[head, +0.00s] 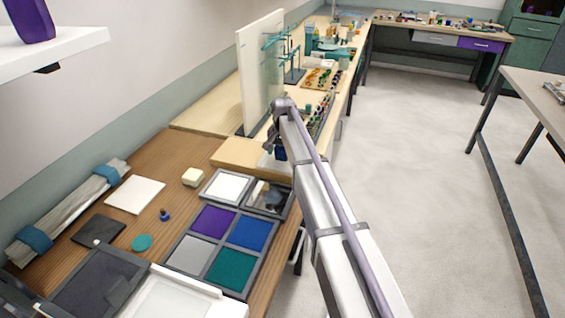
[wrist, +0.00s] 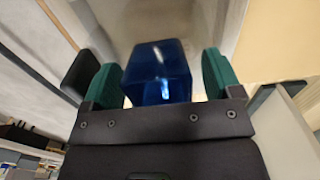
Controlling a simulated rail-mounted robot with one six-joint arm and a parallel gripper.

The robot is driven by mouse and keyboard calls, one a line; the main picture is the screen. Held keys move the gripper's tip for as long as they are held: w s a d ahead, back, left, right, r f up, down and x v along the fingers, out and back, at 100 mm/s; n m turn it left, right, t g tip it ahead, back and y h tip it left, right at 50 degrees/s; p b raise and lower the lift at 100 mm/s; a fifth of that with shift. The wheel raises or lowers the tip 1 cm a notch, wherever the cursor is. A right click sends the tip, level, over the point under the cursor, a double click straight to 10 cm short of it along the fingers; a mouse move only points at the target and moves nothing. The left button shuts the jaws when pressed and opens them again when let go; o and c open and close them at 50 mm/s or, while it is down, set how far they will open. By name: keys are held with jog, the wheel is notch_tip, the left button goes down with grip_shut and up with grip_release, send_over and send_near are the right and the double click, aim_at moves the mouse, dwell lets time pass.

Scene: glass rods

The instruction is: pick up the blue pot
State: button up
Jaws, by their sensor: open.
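The blue pot (wrist: 157,73) is a glossy, dark blue, box-like vessel in the middle of the wrist view. My gripper (wrist: 161,82) is open, with one green finger on each side of the pot. In the head view the pot (head: 281,154) is a small dark blue patch beside the end of my arm, by the pale wooden bench. My arm hides much of the gripper there.
A framed set of coloured squares (head: 213,221) lies on the brown table at left. Grey floor (head: 420,150) is open to the right.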

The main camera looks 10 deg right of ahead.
jog(key=shift+f, duration=0.2)
jog(key=shift+c, duration=0.2)
jog(key=c, duration=1)
notch_tip(320, 180, up, 10)
jog(key=p, duration=1)
jog(key=shift+r+p, duration=0.1)
jog(key=shift+p, duration=0.2)
